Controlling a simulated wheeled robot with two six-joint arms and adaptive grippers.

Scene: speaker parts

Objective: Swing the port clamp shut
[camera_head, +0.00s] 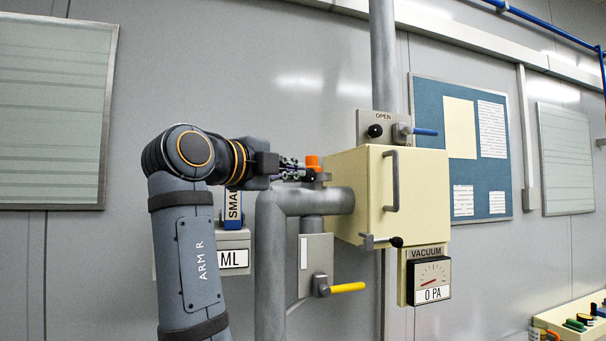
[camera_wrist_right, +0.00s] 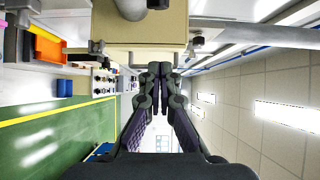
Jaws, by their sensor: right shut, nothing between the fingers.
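My right gripper (camera_head: 298,170) is at the upper left corner of the cream chamber box (camera_head: 407,190), just above the thick grey pipe. In the right wrist view, its two dark fingers (camera_wrist_right: 160,72) are together with nothing between them, in front of the cream box (camera_wrist_right: 100,22). An orange piece (camera_head: 312,162) shows right at the fingertips in the head view; I cannot tell whether it is part of the port clamp. A grey latch arm with a black knob (camera_head: 396,241) is at the box's lower front edge. My left gripper is not in view.
The grey pipe (camera_head: 268,260) bends into the box's left side. A yellow-handled valve (camera_head: 347,287) hangs below it. A blue-handled valve (camera_head: 424,132) is above the box. A vacuum gauge (camera_head: 431,273) reads 0 PA. A parts tray (camera_head: 548,318) stands at lower right.

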